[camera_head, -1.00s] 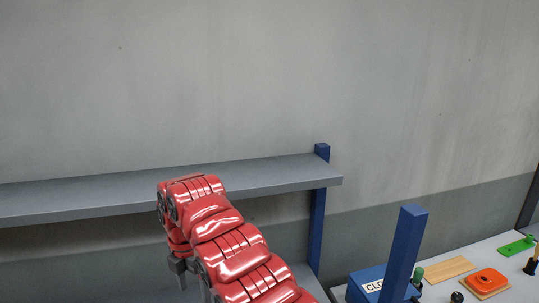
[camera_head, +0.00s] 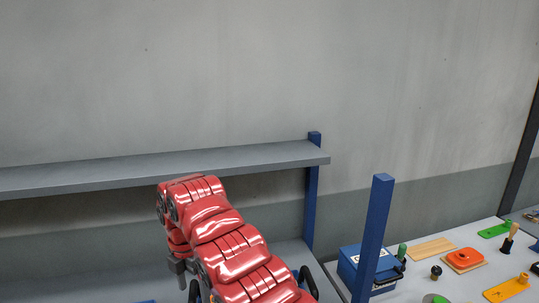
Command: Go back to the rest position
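One red segmented arm of mine rises from the bottom middle and leans up to the left, in front of the grey shelf. I take it for my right arm. Its dark grey gripper (camera_head: 181,268) hangs down at the arm's far end, below the shelf's front edge. Only part of the gripper shows, partly behind the arm, so its opening cannot be told. I see nothing held in it. My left gripper is not in view.
A grey shelf (camera_head: 90,178) on a blue post (camera_head: 312,195) spans the left. Another blue post (camera_head: 374,235) stands nearer, beside a blue box (camera_head: 349,264). The right table (camera_head: 410,287) holds an orange piece (camera_head: 464,259), a wooden board (camera_head: 432,248) and several small parts.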

